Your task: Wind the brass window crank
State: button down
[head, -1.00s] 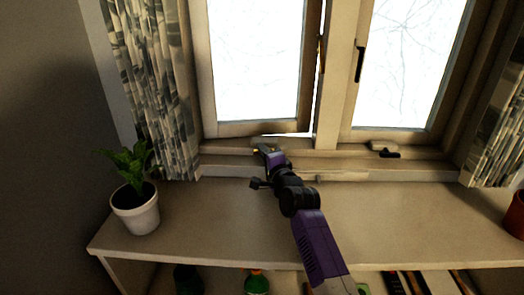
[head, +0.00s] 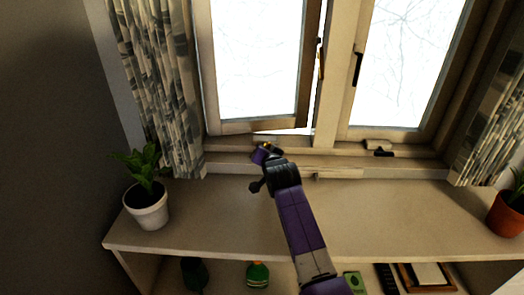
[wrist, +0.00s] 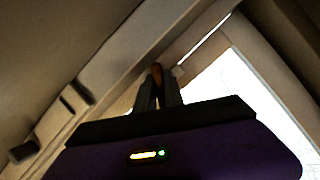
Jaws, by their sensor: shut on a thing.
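The brass crank shows in the wrist view as a small orange-brown knob (wrist: 157,73) between my fingertips. My gripper (wrist: 158,88) is shut on it. In the head view my gripper (head: 266,150) is at the sill below the left window sash (head: 258,126), and it hides most of the crank there. The left sash stands ajar, with a bright gap along its right side and under its lower right corner.
A white pot with a green plant (head: 147,208) stands at the left end of the shelf (head: 400,215). A terracotta pot (head: 507,213) stands at the right end. A dark fitting (head: 382,152) sits below the closed right window. Patterned curtains (head: 160,85) hang on both sides.

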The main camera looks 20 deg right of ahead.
jog(key=n+h, duration=0.1)
jog(key=n+b, duration=0.1)
jog(key=shift+w+d+r+n+g+h+b, duration=0.2)
jog(key=shift+r+n+g+h+b, duration=0.1)
jog(key=shift+r+n+g+h, duration=0.1)
jog(key=shift+w+a+n+h+b, duration=0.2)
jog(key=shift+a+n+h+b, duration=0.1)
jog(key=shift+n+h+b, duration=0.4)
jog(key=shift+d+f, duration=0.1)
jog(key=shift+d, duration=0.05)
